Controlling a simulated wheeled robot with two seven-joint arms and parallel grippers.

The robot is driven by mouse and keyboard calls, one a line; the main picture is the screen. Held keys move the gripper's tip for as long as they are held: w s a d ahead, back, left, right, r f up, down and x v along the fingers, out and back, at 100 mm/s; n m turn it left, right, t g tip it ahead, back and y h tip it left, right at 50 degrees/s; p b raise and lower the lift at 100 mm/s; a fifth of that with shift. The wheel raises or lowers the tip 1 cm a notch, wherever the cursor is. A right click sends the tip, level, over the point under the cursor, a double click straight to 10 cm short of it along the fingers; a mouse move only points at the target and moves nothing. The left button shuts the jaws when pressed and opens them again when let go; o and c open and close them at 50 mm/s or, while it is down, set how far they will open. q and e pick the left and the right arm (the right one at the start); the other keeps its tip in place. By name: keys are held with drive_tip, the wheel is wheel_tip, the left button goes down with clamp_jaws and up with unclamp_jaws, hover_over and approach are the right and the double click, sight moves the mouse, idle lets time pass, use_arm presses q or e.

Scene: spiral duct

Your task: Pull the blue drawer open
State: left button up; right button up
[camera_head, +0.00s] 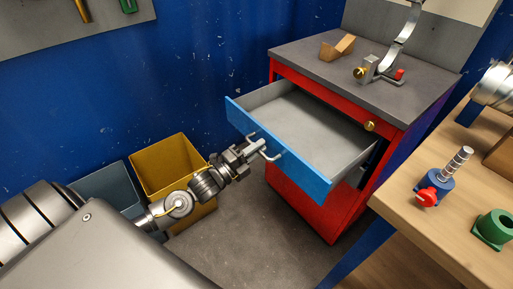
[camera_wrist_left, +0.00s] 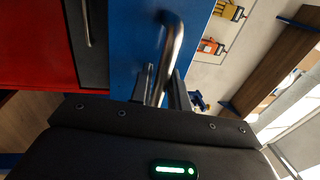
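The blue drawer (camera_head: 302,170) stands well out of the red cabinet (camera_head: 300,208), and its grey inside (camera_head: 300,120) is empty. A metal bar handle (camera_head: 275,157) is on its blue front. My left gripper (camera_head: 258,146) is at this handle, in front of the drawer. In the left wrist view the handle (camera_wrist_left: 171,42) runs between the two fingers (camera_wrist_left: 161,90), which look closed around it. The blue front (camera_wrist_left: 133,45) fills the middle of that view. Finger contact is partly hidden by the handle. My right gripper is in neither view.
A yellow bin (camera_head: 160,160) and a grey-blue bin (camera_head: 105,190) stand on the left by the blue wall. A wooden bench (camera_head: 400,190) with blue and green parts is close on the right. The cabinet top holds a wooden block (camera_head: 337,48) and a metal fixture. Floor before the drawer is clear.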

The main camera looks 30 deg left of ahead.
use_arm(q)
drive_tip(key=v, duration=1)
drive_tip(key=shift+s+a, duration=0.15)
drive_tip(key=shift+s, duration=0.25)
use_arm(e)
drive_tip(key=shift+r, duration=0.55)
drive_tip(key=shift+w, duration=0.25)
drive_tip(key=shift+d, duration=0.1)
